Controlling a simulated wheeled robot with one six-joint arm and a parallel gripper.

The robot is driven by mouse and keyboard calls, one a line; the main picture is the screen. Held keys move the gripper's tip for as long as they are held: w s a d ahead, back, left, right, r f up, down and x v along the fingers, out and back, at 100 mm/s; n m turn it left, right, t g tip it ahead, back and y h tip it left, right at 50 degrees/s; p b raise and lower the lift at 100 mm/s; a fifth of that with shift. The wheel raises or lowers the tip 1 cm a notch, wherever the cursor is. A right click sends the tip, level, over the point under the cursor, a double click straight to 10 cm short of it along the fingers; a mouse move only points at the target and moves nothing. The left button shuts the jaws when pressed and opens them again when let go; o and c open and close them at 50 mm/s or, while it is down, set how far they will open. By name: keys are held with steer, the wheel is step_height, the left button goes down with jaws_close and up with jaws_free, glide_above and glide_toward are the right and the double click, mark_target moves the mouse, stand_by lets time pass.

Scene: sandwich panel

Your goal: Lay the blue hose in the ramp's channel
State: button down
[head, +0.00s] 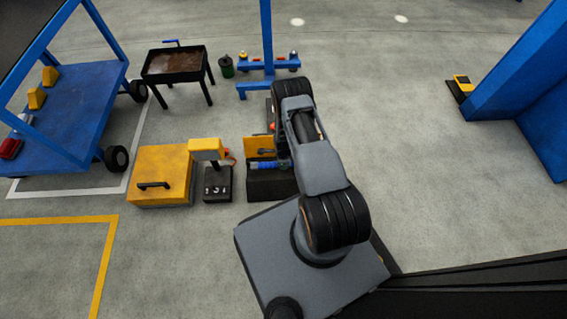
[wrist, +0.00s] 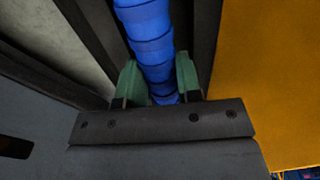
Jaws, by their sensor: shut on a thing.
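The blue hose (wrist: 150,38) runs up the middle of the wrist view. My gripper (wrist: 158,84) is shut on it, with a green finger pad on each side. Dark walls of the ramp (wrist: 202,30) flank the hose there; I cannot tell whether the hose rests on the channel floor. In the head view a short piece of the blue hose (head: 266,165) shows at the black ramp (head: 268,188), beside its yellow flap (head: 257,145). My arm hides the gripper's fingers and the ramp's right part in that view.
A yellow box (head: 160,172) with a black handle stands left of the ramp, with a black numbered block (head: 217,185) between. A blue cart (head: 65,95), a black tray on legs (head: 176,65) and a blue stand (head: 268,68) are farther off.

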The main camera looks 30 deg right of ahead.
steer(key=shift+w+a, duration=0.1)
stand_by(0.3)
steer(key=c, duration=0.7)
jaws_free()
steer(key=shift+r, duration=0.1)
step_height(320, 180, up, 14)
steer(key=p, duration=0.5)
steer(key=shift+f, duration=0.2)
